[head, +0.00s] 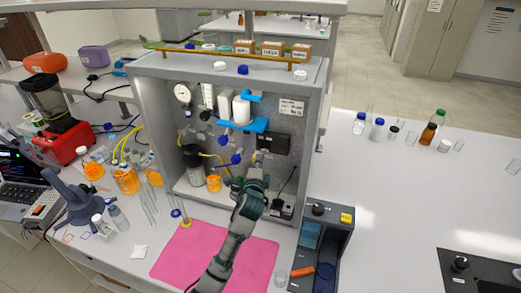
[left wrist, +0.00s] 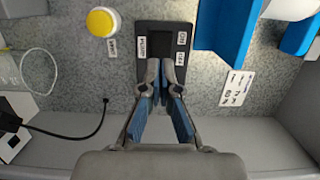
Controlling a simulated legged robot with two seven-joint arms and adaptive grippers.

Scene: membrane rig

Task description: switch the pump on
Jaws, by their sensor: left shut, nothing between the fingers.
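The pump switch is a black box (head: 273,143) on the back wall of the grey rig (head: 152,100). In the left wrist view the box (left wrist: 165,30) has a dark square in its middle and white labels on both sides, one reading PUMP. My left gripper (head: 257,163) is inside the rig, just in front of the box. In the left wrist view its fingertips (left wrist: 160,68) are together, empty, and overlap the lower part of the box. I cannot tell whether they touch it. The switch's position is not clear. My right gripper is not in view.
A yellow round button (left wrist: 102,21) sits beside the box. Blue brackets (left wrist: 226,25) are on its other side. A dark bottle (head: 195,165) and an orange beaker (head: 214,183) stand in the rig. A pink mat (head: 180,262) lies in front.

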